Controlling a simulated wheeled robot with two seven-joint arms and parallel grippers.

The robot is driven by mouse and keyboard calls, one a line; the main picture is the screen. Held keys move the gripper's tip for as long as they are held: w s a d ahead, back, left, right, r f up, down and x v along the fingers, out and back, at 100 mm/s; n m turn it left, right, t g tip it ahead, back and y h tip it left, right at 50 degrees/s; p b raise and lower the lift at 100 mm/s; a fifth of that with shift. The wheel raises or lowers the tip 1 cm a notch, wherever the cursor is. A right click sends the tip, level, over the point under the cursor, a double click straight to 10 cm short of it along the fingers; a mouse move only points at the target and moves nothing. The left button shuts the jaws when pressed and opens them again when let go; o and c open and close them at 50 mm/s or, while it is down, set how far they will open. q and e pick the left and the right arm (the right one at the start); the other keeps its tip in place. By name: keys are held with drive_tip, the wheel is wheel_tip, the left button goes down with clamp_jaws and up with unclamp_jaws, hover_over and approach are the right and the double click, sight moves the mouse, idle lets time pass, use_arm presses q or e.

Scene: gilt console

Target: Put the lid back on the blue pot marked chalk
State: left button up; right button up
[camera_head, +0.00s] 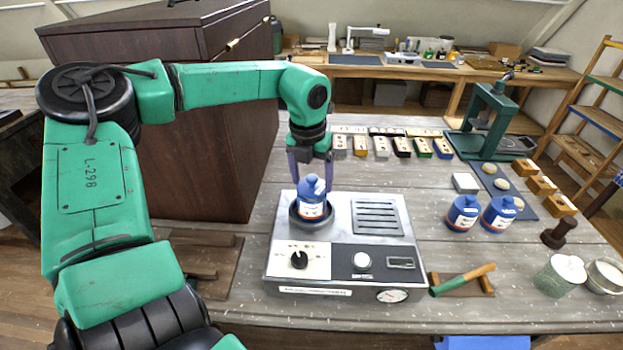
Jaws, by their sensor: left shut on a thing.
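A blue pot (312,210) with a white and orange label stands in the dark round well of a grey benchtop device. The label is too small to read. A blue lid (311,187) with a knob shows right at the top of this pot; I cannot tell whether it is fully seated. My left gripper (311,182) points down with its purple-grey fingers on both sides of the lid and is shut on it. Two more blue pots, one (462,214) and another (498,215), stand side by side to the right. My right gripper is not in view.
The grey device (342,262) has knobs, a gauge and a slotted plate. A green-handled tool (463,279) lies right of it. A row of coloured blocks (402,147), a green press (487,120) and a lidded tin (560,275) stand around. A dark cabinet (200,150) rises behind my arm.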

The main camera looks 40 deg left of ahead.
use_arm(q)
drive_tip(key=o, duration=1.1)
drive_tip(key=shift+r, duration=0.1)
drive_tip(key=shift+r+p, duration=1.95)
drive_tip(key=shift+r, duration=1.55)
drive_tip(key=shift+f, duration=0.1)
clamp_jaws()
drive_tip(key=shift+f+b, duration=2.3)
drive_tip(key=shift+f, duration=0.15)
